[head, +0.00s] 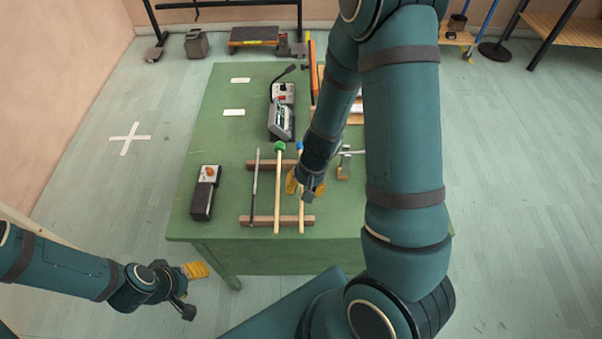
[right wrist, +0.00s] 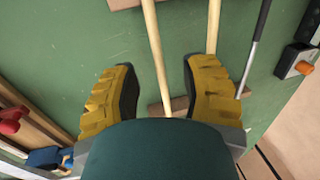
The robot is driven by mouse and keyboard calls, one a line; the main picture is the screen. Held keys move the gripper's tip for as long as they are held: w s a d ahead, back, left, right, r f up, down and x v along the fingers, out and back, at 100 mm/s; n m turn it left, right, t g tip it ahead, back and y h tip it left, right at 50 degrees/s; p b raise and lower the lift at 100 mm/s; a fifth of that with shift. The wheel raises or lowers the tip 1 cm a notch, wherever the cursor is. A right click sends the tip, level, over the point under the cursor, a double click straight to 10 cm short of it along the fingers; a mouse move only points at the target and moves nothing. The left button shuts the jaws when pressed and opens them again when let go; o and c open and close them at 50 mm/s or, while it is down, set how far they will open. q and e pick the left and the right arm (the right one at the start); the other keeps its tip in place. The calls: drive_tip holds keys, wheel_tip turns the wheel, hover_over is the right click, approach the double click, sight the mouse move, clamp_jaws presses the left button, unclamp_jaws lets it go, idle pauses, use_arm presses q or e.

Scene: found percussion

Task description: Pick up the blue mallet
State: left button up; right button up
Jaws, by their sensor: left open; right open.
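The blue mallet (head: 301,215) lies across two wooden bars on the green table, its blue head at the far end and its pale handle toward me. My right gripper (head: 304,188) is open over its handle, hiding part of it. In the right wrist view the handle (right wrist: 154,55) runs between the two yellow fingertips of that gripper (right wrist: 157,75). Whether the fingers touch it I cannot tell. My left gripper (head: 194,290) is open and empty, off the table's front left corner.
The green-headed mallet (head: 278,190) and a thin metal stick (head: 256,188) lie left of the blue mallet on the same bars (head: 265,165). A dark box with an orange knob (head: 205,192) stands at the left. A grey device (head: 281,118) stands behind.

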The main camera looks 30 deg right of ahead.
drive_tip(key=f, duration=0.1)
drive_tip(key=f+b, duration=0.1)
drive_tip(key=f, duration=0.2)
drive_tip(key=shift+w+a+b, duration=0.2)
drive_tip(key=shift+w+b, duration=0.1)
drive_tip(key=shift+b, duration=0.1)
drive_tip(key=shift+c, duration=0.3)
clamp_jaws()
